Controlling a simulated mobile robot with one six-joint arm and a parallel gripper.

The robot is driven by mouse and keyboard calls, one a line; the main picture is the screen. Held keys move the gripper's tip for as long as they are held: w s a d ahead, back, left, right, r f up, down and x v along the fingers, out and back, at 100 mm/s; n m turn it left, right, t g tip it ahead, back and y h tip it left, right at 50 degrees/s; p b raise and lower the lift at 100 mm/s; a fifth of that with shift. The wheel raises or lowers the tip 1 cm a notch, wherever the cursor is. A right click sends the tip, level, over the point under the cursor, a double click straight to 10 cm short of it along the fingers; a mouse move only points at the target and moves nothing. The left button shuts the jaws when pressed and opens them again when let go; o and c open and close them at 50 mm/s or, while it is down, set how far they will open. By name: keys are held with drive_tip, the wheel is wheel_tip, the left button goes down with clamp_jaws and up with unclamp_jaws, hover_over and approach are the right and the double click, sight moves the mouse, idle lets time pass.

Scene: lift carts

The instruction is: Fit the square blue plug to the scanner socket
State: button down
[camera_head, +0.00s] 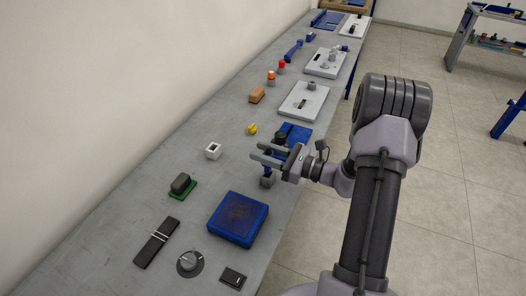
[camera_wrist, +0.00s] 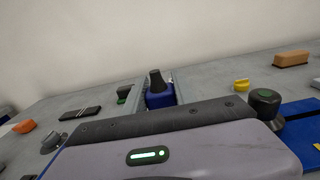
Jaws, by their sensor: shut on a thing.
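My gripper (camera_head: 262,152) reaches in from the right over the bench. It is shut on the square blue plug (camera_wrist: 160,98), which has a black tapered top and shows between the two fingers in the wrist view. In the head view a bit of blue (camera_head: 268,169) shows just below the fingers, above a small grey block (camera_head: 267,182); I cannot tell whether they touch. A white block with a dark square opening (camera_head: 213,150), which looks like a socket, stands left of the gripper, apart from it. I cannot confirm it is the scanner socket.
A blue box (camera_head: 238,218) lies in front of the gripper. A black block on a green base (camera_head: 181,185) stands to the left. A yellow knob (camera_head: 252,129) and a blue mat with a dark round knob (camera_head: 296,133) lie behind. Bare bench surrounds the white block.

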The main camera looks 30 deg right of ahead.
drive_tip(key=shift+f, duration=0.1)
drive_tip(key=shift+f+b, duration=1.8)
drive_tip(key=shift+f, duration=0.35)
drive_tip(key=shift+c, duration=2.2)
unclamp_jaws()
